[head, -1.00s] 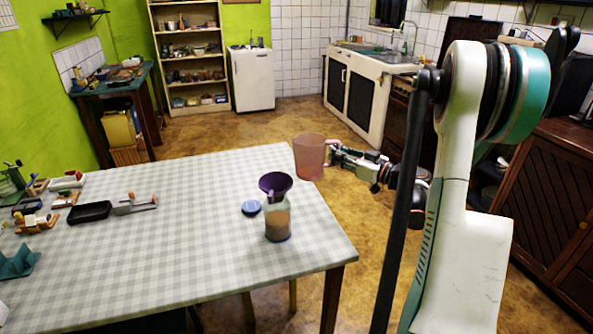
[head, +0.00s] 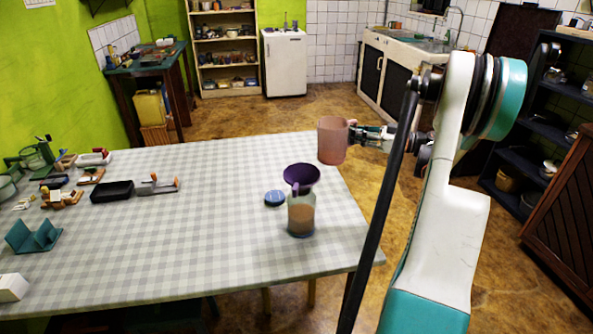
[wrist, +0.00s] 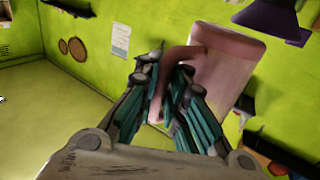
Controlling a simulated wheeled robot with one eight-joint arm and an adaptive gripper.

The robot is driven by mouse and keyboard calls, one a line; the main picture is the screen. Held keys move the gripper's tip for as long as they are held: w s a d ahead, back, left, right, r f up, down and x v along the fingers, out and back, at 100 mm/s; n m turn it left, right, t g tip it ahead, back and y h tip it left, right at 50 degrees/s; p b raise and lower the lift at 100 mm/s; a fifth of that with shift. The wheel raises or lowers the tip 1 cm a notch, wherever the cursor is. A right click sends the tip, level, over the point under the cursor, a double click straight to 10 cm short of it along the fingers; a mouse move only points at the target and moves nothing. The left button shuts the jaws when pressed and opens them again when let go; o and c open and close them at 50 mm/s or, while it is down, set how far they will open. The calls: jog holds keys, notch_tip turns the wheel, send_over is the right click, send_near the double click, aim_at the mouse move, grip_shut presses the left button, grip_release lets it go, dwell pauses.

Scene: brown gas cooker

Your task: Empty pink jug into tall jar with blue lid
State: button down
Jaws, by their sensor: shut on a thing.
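The pink jug (head: 332,141) is held upright in the air by its handle, beyond and to the right of the jar in the head view. My gripper (head: 355,137) is shut on its handle. In the wrist view the gripper (wrist: 172,92) closes around the handle, and the jug body (wrist: 226,62) is to the right. The tall jar (head: 301,216) stands on the table, part filled with something tan. A purple funnel (head: 302,175) sits in its mouth. The blue lid (head: 275,198) lies on the table left of the jar. The jug's contents are hidden.
The checked table (head: 180,232) is clear around the jar. A black tray (head: 112,192), a grey and orange tool (head: 158,185) and a teal stand (head: 34,235) lie towards its left. A dark shelf (head: 520,150) stands at the right.

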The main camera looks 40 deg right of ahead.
aim_at(343, 120)
jog(key=shift+r, duration=0.1)
jog(key=shift+a+r+n+g+h+p, duration=0.3)
jog(key=shift+a+r+n+g+p, duration=0.25)
jog(key=shift+p, duration=0.7)
jog(key=a+r+n+p, duration=0.1)
jog(key=p, duration=0.1)
jog(key=r+n+g+h+p, duration=0.1)
jog(key=p, duration=0.1)
jog(key=a+r+n+h+p, duration=0.1)
jog(key=r+p, duration=0.1)
jog(key=shift+w+a+r+g, duration=0.1)
jog(key=shift+w+a+g, duration=0.15)
jog(key=shift+w+a, duration=0.05)
jog(key=shift+a+p, duration=0.25)
jog(key=shift+p, duration=0.05)
jog(key=shift+w+a+r+n+g+h+p, duration=0.15)
jog(key=shift+a+n+g+h+p, duration=0.2)
jog(key=shift+a+n+p, duration=0.35)
jog(key=shift+w+a+r+n+g+h+p, duration=0.2)
jog(key=shift+a+n+h+p, duration=0.3)
jog(key=shift+p, duration=0.4)
jog(key=shift+s+a+r+n+g+h+p, duration=0.1)
jog(key=shift+a+n+g+h+p, duration=0.15)
jog(key=shift+h+p, duration=0.5)
jog(key=shift+a+h+p, duration=0.3)
jog(key=shift+p, duration=0.2)
jog(key=shift+n, duration=0.4)
jog(key=shift+w+a, duration=0.1)
